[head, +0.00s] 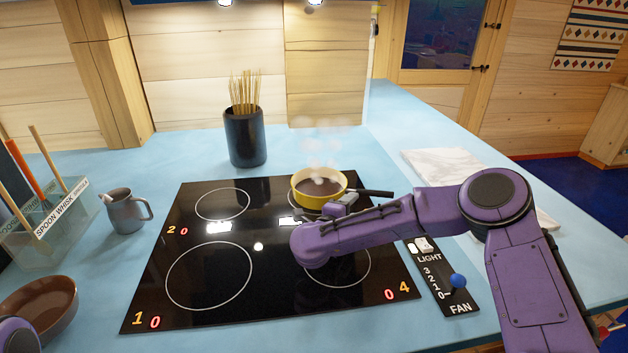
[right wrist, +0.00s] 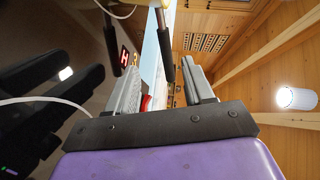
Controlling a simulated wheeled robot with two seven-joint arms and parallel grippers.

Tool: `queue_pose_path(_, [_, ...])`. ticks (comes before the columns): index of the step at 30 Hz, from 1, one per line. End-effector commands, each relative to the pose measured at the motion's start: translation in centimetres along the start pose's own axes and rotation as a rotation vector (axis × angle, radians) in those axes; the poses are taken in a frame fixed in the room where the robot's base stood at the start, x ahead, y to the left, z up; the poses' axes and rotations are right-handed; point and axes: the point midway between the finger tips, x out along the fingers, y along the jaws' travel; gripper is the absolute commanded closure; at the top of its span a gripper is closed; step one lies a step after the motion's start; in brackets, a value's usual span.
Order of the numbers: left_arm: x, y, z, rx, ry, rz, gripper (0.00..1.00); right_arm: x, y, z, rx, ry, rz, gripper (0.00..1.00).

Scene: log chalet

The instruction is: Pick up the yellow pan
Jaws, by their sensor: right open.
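The yellow pan (head: 319,186), with brown contents and steam rising, sits on the back right ring of the black cooktop (head: 260,249). Its dark handle (head: 376,193) points right. My right gripper (head: 343,204) is low in front of the pan, near the handle's base; the arm partly hides it and the pan's lower edge. In the right wrist view, the right gripper's (right wrist: 165,72) fingers are apart. The dark handle (right wrist: 164,45) shows ahead, in line with the gap between them; contact cannot be told. Only a purple bit of my left arm shows at the head view's lower left.
A dark pot of sticks (head: 245,137) stands behind the cooktop. A grey jug (head: 126,214), a utensil holder (head: 55,237) and a brown bowl (head: 40,309) are left. A fan and light panel (head: 441,280) lies right. The blue counter behind the pan is clear.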

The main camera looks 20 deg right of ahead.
Motion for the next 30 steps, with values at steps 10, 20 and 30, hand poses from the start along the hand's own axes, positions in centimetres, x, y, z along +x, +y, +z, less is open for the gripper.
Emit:
queue_pose_path(10, [-1.2, -0.2, -0.4, 0.001, -0.002, -0.001, 0.38, 5.2, -0.1, 0.1, -0.001, 0.001, 0.002, 0.48])
queue_pose_path(20, [-3.0, -0.3, -1.2, 0.000, -0.001, -0.001, 0.38, 10.2, -0.5, 0.6, -0.001, 0.001, 0.002, 0.48])
queue_pose_path(30, [-2.9, -0.3, -1.1, 0.000, -0.001, -0.001, 0.38, 10.5, -0.4, 0.8, -0.002, -0.003, 0.000, 0.77])
